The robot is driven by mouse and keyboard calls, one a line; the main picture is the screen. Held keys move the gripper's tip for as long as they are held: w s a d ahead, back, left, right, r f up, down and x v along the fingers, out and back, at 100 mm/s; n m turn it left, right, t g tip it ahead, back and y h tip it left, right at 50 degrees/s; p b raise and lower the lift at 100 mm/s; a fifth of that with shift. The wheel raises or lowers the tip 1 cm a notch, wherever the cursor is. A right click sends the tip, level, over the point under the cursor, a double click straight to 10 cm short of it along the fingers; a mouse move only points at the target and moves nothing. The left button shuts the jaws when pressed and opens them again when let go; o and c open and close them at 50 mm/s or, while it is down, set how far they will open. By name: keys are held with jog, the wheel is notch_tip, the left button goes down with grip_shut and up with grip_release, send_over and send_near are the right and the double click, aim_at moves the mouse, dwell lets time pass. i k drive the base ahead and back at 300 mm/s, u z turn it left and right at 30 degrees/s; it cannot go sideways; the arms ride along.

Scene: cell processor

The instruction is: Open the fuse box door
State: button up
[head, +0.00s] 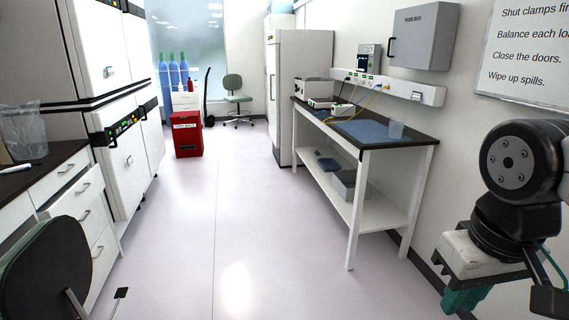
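The fuse box (424,36) is a grey metal box with lettering near its top. It is mounted high on the right wall, above the lab bench. Its front door looks shut, with a small dark handle (392,47) at the left edge. Part of my arm shows at the right edge of the head view, nearer than the fuse box and well apart from it. I cannot make out my gripper's fingertips in this view.
A socket rail (425,94) runs between. The floor (270,230) is open; a dark chair (45,275) stands front left.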

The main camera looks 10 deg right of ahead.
aim_at(414, 31)
jog(key=z, duration=0.1)
jog(key=i, duration=1.95)
jog(key=z, duration=0.5)
jog(key=i, duration=1.95)
jog(key=z, duration=0.3)
